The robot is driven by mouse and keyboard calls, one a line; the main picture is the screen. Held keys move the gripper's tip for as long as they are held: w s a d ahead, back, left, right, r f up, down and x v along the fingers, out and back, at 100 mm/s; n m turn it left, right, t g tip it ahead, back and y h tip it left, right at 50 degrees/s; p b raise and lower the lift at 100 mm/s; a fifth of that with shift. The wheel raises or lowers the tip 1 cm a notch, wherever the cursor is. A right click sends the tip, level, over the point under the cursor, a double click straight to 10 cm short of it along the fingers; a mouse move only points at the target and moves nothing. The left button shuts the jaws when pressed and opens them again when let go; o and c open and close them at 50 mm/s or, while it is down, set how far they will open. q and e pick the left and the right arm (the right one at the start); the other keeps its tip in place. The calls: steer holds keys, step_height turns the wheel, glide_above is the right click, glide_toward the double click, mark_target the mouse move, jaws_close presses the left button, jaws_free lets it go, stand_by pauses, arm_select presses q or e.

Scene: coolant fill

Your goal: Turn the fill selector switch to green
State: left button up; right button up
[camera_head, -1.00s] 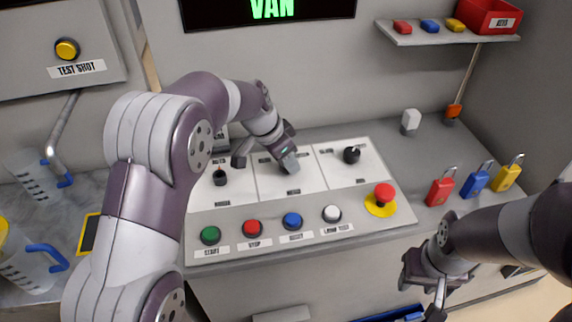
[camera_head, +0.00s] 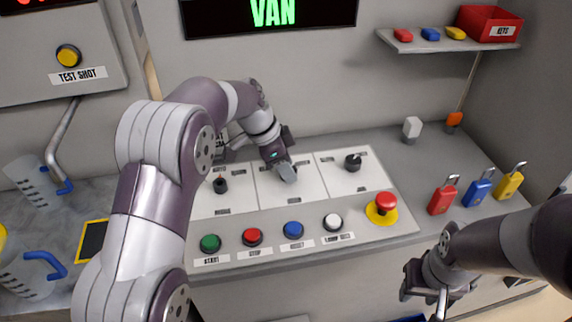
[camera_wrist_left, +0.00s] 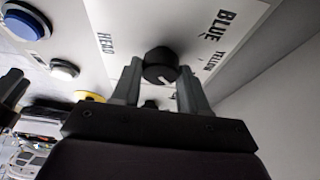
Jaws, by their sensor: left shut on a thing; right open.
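The middle white panel (camera_head: 265,200) of the console carries a selector knob, hidden in the head view by my left gripper (camera_head: 285,172). In the left wrist view the black knob (camera_wrist_left: 161,66) with a pale pointer mark sits between the two fingers of my left gripper (camera_wrist_left: 161,84), which are shut on it. The labels BLUE (camera_wrist_left: 226,25), YELLOW and HEAD stand on the panel around it. I cannot read a green label or tell which position the pointer marks. My right gripper (camera_head: 427,290) is open and empty, in front of the console's front edge.
Black knobs stand on the left panel (camera_head: 220,185) and right panel (camera_head: 352,162). Green, red, blue and white buttons (camera_head: 332,222) line the front, beside a red emergency stop (camera_head: 384,206). Several padlocks (camera_head: 477,190) stand right. Jugs (camera_head: 30,180) are at left.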

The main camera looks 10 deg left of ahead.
arm_select(q)
steer(key=o, duration=1)
steer(key=shift+o, duration=0.2)
steer(key=p+v, duration=1)
steer(key=v, duration=0.2)
steer(key=shift+a+r+p, duration=0.15)
steer(key=shift+r+p, duration=0.1)
steer(key=shift+p, duration=0.1)
